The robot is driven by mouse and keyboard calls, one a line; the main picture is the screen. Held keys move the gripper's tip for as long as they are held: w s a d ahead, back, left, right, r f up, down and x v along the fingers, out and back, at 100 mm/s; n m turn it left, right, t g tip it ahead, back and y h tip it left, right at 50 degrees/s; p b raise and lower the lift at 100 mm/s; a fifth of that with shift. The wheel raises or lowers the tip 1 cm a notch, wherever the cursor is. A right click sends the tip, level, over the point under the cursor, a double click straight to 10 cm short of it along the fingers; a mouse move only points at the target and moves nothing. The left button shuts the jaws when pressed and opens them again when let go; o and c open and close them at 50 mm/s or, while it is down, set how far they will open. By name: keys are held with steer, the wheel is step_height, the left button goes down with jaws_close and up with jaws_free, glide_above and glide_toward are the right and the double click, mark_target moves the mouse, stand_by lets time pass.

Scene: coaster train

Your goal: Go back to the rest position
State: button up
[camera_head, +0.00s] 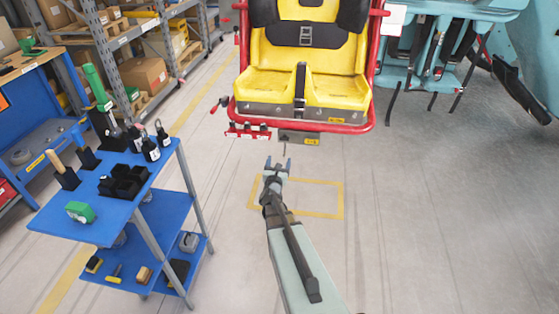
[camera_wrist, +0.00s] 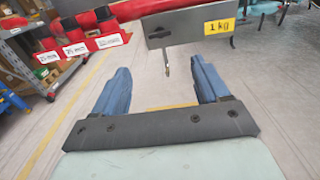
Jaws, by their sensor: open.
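My gripper (camera_head: 278,165) is open and empty, in front of and below the yellow seat (camera_head: 302,75) in the head view. Its two blue fingers (camera_wrist: 161,92) stand wide apart in the wrist view, with nothing between them but floor and a hanging hook. A grey plate with a yellow "1 kg" label (camera_wrist: 220,26) is ahead of the fingers, under the seat's red frame. A small metal hook (camera_wrist: 166,68) hangs below that plate, apart from the fingers.
A red rack (camera_head: 248,131) with labelled slots is fixed to the seat's left front. A blue trolley (camera_head: 115,215) with bottles, a black holder and tools stands at the left. A teal seat (camera_head: 430,45) is at the upper right. The floor around my arm is clear.

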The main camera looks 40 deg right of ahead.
stand_by(0.5)
steer(key=s+a+f+n+g+y, duration=0.2)
steer(key=a+f+n+y, duration=0.45)
steer(key=n, duration=0.85)
steer(key=s+a+f+n+g+y, duration=0.25)
steer(key=a+f+n+y, duration=0.4)
steer(key=n, duration=0.75)
steer(key=s+a+f+n+g, duration=0.5)
steer(key=s+a, duration=0.3)
steer(key=s, duration=0.5)
steer(key=s+a+f+n+g, duration=0.5)
steer(key=s+a, duration=0.3)
steer(key=s, duration=0.6)
steer(key=s+a+f+n+g, duration=0.5)
steer(key=s+a, duration=0.3)
steer(key=s, duration=0.6)
steer(key=shift+s+a+f+n, duration=0.15)
steer(key=shift+a+f+n, duration=0.1)
steer(key=shift+f+n, duration=0.45)
steer(key=shift+o, duration=0.4)
